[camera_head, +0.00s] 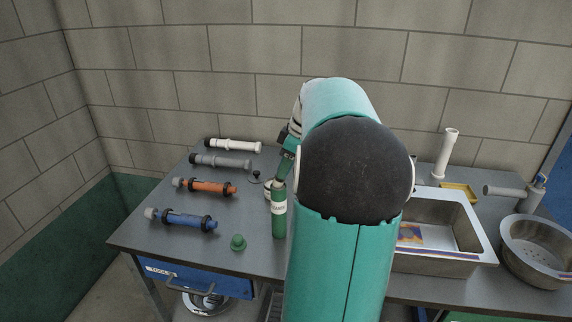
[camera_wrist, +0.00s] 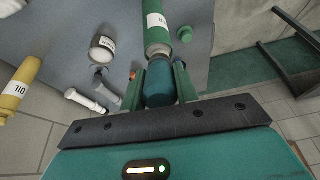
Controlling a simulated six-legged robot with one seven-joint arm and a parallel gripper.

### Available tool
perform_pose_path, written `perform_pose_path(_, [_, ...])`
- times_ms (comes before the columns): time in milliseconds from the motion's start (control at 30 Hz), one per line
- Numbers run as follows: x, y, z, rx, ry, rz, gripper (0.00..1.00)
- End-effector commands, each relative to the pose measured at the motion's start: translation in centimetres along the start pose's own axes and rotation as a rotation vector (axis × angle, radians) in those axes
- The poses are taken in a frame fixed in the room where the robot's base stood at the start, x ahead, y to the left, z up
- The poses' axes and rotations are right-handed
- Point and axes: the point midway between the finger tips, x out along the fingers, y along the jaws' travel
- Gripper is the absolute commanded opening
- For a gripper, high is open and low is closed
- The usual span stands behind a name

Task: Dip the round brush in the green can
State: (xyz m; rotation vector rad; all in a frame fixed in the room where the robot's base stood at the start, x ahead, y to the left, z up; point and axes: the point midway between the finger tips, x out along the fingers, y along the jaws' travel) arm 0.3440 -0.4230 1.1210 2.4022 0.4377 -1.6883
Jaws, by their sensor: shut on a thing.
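The green can (camera_head: 279,218), with a white label, stands upright on the grey bench; it also shows in the wrist view (camera_wrist: 157,30). My gripper (camera_wrist: 160,74) is shut on a dark blue-teal round piece (camera_wrist: 159,88), which looks like the round brush's handle. This piece lines up with the can's mouth; any bristles are hidden, so I cannot tell how deep they are. In the head view my gripper (camera_head: 283,166) is just above the can, partly hidden by my arm. A green cap (camera_head: 238,242) lies on the bench left of the can.
White (camera_head: 235,145), grey (camera_head: 222,161), orange (camera_head: 206,187) and blue (camera_head: 184,219) tubes lie at left. A labelled jar (camera_wrist: 103,47) and yellow bottle (camera_wrist: 18,88) stand nearby. The sink (camera_head: 447,240) and a metal strainer bowl (camera_head: 538,258) are at right.

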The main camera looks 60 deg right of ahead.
Motion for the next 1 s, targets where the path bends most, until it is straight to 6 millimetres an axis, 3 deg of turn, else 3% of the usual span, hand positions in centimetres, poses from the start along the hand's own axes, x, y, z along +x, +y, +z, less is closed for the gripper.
perform_pose_path(1000, [0.55,0.02,0.21,0.001,0.000,0.000,0.07])
